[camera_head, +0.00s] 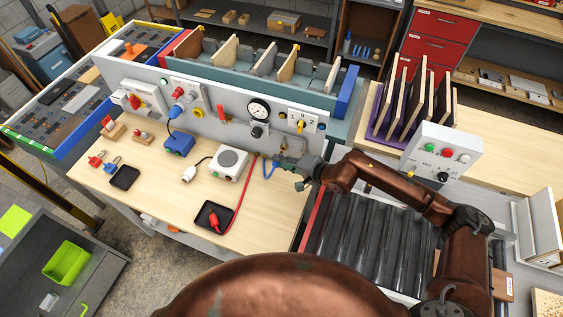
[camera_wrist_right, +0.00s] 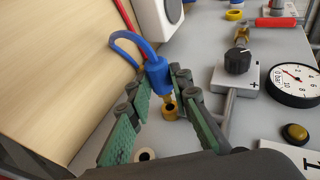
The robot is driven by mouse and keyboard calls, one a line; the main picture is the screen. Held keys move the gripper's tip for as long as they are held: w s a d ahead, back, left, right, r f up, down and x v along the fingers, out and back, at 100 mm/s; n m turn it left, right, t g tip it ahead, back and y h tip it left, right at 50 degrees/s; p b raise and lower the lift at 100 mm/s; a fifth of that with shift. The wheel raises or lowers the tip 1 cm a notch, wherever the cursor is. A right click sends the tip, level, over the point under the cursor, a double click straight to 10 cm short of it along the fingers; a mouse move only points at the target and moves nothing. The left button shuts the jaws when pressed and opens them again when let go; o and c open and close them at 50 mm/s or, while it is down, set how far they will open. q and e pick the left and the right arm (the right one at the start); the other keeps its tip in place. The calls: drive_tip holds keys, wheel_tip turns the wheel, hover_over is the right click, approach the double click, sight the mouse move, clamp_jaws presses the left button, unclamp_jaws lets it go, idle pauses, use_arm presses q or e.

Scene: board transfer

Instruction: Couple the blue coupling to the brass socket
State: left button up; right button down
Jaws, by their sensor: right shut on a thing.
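The blue coupling (camera_wrist_right: 156,72) sits between the fingertips of my right gripper (camera_wrist_right: 158,84) in the right wrist view, with a blue hose (camera_wrist_right: 124,38) looping from its back. Its brass tip points at the brass socket (camera_wrist_right: 170,109), a short ring with a dark hole on the grey panel. The tip is at the socket's rim; I cannot tell whether it touches or has entered. In the head view my right gripper (camera_head: 290,168) is at the panel's lower right, and the blue hose (camera_head: 269,170) hangs beside it. The left gripper is not in view.
The upright grey panel (camera_head: 232,120) carries a gauge (camera_head: 259,109), knobs and levers. A white box (camera_head: 230,163), a blue box (camera_head: 179,145) and a black tray with a red plug (camera_head: 213,222) are on the wooden bench. A roller conveyor (camera_head: 370,235) lies below my right arm.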

drive_tip(key=shift+b, duration=0.3)
idle(0.5)
drive_tip(key=shift+w+d+b, duration=0.35)
drive_tip(key=shift+w+b, duration=0.4)
drive_tip(key=shift+b, duration=0.3)
drive_tip(key=shift+w+d+b, duration=0.3)
drive_tip(key=shift+w+b, duration=0.4)
drive_tip(key=shift+b, duration=0.3)
idle(0.3)
drive_tip(key=c, duration=1.7)
unclamp_jaws()
drive_tip(key=v, duration=1.2)
drive_tip(key=shift+s+a, duration=0.1)
drive_tip(key=shift+s+f, duration=0.1)
